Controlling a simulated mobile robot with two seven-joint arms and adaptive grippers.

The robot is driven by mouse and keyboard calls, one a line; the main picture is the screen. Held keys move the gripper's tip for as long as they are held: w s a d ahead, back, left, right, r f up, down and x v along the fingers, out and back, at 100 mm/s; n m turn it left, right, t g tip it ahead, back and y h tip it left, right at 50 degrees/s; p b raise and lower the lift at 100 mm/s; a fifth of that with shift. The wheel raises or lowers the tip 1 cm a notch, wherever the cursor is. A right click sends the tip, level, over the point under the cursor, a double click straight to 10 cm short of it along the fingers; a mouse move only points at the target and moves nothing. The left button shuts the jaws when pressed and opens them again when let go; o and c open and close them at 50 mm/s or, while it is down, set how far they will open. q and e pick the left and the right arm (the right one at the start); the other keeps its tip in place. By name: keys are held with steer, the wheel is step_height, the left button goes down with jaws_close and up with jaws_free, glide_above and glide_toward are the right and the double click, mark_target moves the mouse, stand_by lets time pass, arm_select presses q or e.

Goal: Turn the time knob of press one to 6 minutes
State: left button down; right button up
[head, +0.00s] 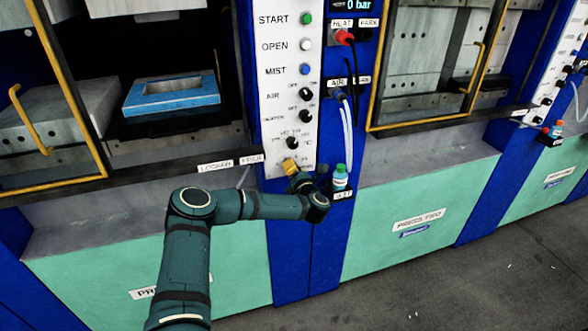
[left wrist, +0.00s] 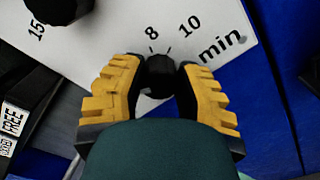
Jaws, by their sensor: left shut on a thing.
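Press one's white control panel (head: 272,90) carries a column of buttons and black knobs. My left gripper (head: 290,166), with yellow fingers, is at its lower end and hides the time knob in the head view. In the left wrist view, the black time knob (left wrist: 160,76) sits between the two fingers of my left gripper (left wrist: 161,82), which is shut on it. The printed 8, 10 and "min" show above and right of the knob. The lower marks are hidden by the gripper, and I cannot tell where the knob points. My right gripper is not in view.
Another black knob (head: 292,143) is just above the gripper; it also shows in the left wrist view (left wrist: 58,8). A small bottle (head: 340,178) stands close to the right of my gripper. Press one's open chamber holds a blue-framed mould (head: 172,98).

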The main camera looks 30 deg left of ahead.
arm_select(q)
steer(key=m, duration=0.4)
steer(key=shift+w+r, duration=0.1)
steer(key=shift+r, duration=0.1)
steer(key=shift+f+m, duration=0.1)
steer(key=shift+m, duration=1.5)
steer(key=c, duration=0.6)
jaws_free()
steer(key=shift+f, duration=0.15)
steer(key=v, duration=1.2)
